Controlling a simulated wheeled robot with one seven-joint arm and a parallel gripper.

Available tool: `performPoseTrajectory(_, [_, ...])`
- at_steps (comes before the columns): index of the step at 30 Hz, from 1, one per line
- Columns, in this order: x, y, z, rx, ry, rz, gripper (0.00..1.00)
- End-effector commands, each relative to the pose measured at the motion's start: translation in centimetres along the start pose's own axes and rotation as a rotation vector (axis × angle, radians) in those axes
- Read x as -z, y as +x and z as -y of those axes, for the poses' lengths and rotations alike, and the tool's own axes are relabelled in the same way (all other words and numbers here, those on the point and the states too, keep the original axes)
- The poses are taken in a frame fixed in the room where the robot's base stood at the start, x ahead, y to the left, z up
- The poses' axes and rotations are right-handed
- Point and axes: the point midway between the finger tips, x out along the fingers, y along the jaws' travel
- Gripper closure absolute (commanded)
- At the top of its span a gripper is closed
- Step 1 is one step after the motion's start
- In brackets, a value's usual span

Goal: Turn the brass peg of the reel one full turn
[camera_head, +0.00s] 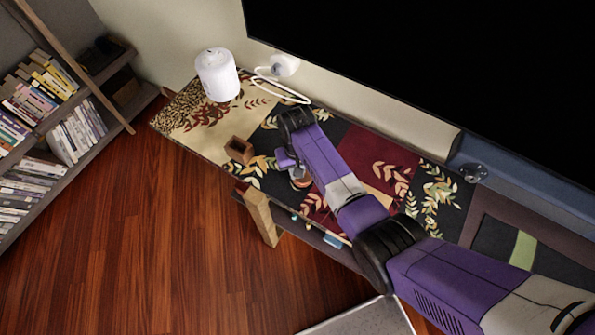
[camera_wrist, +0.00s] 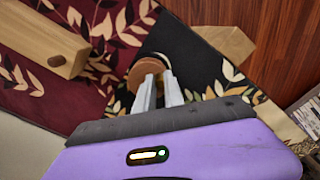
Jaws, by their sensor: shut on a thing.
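The reel (camera_head: 300,179) is a small round wooden piece on the patterned cloth of the long table, just below my gripper in the head view. In the wrist view the reel (camera_wrist: 146,70) shows as a reddish-brown disc with a pale rim, at my fingertips. My gripper (camera_wrist: 159,82) points down at it, with its two grey fingers close together and shut on the brass peg. The peg itself is hidden by the fingers. In the head view my gripper (camera_head: 292,163) is small and partly hidden by my arm.
A brown open box (camera_head: 239,150) stands left of the reel. A white cylinder (camera_head: 217,75) and a white cord (camera_head: 285,92) are at the back. A wooden block with a dark hole (camera_wrist: 48,45) lies near my gripper. A dark screen (camera_head: 430,60) hangs behind the table (camera_head: 264,215).

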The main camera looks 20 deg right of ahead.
Motion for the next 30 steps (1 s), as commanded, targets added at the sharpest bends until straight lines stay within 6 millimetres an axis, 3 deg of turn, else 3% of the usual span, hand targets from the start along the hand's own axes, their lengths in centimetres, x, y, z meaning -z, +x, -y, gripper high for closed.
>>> performPoseTrajectory(18, [0.17,-0.10,0.05,0.000,0.039,-0.002,1.00])
performPoseTrajectory(19, [0.17,-0.10,0.05,0.000,0.039,-0.002,0.81])
performPoseTrajectory(21, [0.16,-0.09,0.05,0.000,0.038,-0.002,0.67])
performPoseTrajectory(30, [0.10,-0.05,0.03,0.000,0.038,-0.001,0.65])
